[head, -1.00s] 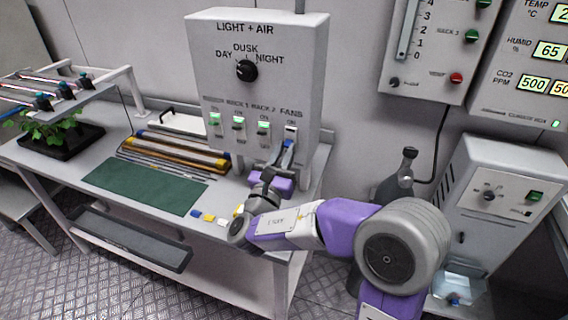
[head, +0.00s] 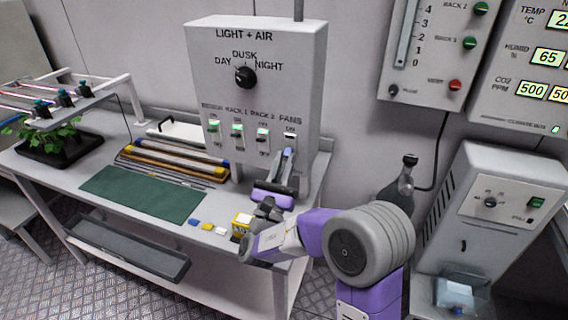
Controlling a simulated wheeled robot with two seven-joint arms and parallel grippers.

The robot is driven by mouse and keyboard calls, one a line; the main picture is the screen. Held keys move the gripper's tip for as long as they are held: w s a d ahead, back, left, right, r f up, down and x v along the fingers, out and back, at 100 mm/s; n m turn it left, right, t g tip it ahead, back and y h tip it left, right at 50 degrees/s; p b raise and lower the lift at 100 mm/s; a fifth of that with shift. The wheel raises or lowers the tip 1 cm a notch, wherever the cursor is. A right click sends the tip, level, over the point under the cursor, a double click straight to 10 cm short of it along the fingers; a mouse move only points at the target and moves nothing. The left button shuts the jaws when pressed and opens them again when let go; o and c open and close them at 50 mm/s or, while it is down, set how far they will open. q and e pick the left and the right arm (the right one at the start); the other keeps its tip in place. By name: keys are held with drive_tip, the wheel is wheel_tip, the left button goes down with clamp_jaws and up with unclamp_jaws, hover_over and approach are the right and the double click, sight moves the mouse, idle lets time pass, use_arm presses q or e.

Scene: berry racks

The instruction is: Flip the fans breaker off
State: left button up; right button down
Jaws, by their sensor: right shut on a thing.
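The light and air box (head: 300,75) stands on the bench with a row of breakers under its dial. The fans breaker (head: 290,136) is the rightmost one, under the FANS label, and its window looks pale rather than green. My right gripper (head: 287,153) reaches up to it from below, its fingers shut on the breaker's lower part. The fingers hide the lever, so its exact position cannot be told. My left gripper is not in view.
Three other breakers, such as the rack 2 breaker (head: 263,134), sit close on the left and show green. A dial (head: 245,76) is above. A green mat (head: 143,194), tubes and small coloured blocks lie on the bench. A grey bottle (head: 398,190) stands right of the bench.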

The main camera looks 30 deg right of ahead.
drive_tip(key=c, duration=1)
unclamp_jaws()
drive_tip(key=shift+c, duration=0.2)
drive_tip(key=shift+a, duration=0.1)
drive_tip(key=v, duration=0.7)
drive_tip(key=shift+s+a+f, duration=0.1)
drive_tip(key=shift+s+f, duration=0.1)
